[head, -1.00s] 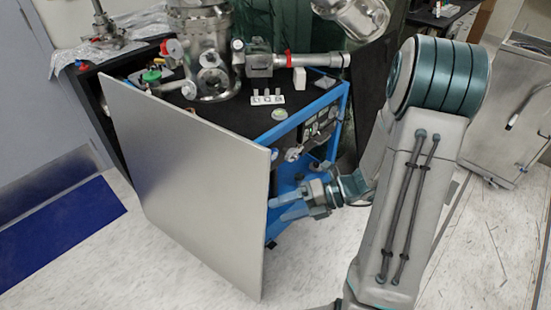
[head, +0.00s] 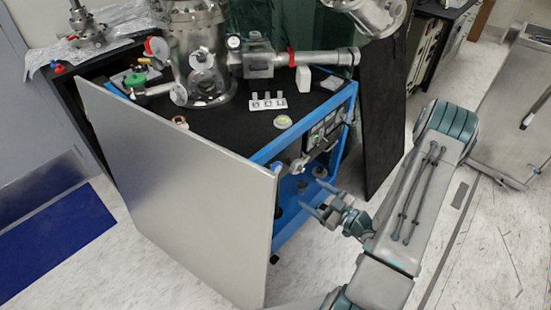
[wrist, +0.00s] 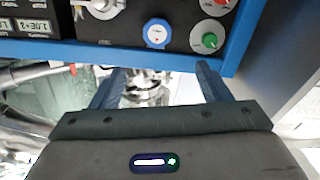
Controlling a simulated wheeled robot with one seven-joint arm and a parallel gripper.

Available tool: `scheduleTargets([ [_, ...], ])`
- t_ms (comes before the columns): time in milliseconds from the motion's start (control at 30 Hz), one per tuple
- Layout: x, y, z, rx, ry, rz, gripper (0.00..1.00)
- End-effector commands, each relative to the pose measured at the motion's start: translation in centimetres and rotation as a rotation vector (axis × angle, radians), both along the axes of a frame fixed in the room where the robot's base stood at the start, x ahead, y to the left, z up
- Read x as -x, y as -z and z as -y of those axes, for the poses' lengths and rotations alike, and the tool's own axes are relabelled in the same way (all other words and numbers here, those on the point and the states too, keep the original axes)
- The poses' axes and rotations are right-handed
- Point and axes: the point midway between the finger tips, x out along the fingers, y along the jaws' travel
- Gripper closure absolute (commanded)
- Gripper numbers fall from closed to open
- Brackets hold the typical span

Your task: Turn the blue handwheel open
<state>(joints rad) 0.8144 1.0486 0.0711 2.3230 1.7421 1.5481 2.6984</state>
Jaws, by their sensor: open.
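A round blue handwheel (wrist: 157,33) with a white face sits on the black panel at the top middle of the wrist view.
A large grey metal sheet (head: 185,190) stands in front of the cart. In the wrist view, a green knob (wrist: 210,41) and a red knob (wrist: 222,4) sit right of the handwheel. A blue frame bar (wrist: 120,53) runs below the panel.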

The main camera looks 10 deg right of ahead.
Motion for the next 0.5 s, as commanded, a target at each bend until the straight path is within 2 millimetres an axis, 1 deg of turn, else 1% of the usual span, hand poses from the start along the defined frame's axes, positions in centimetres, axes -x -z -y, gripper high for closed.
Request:
scheduleTargets([
  [100,-0.3,0.2,-0.2,-0.011,0.005,-0.007,0.3],
  [233,-1.6,0.2,-1.3,-0.011,-0.002,-0.006,0.3],
  [500,-6.2,0.2,-4.8,-0.008,-0.006,-0.004,0.3],
])
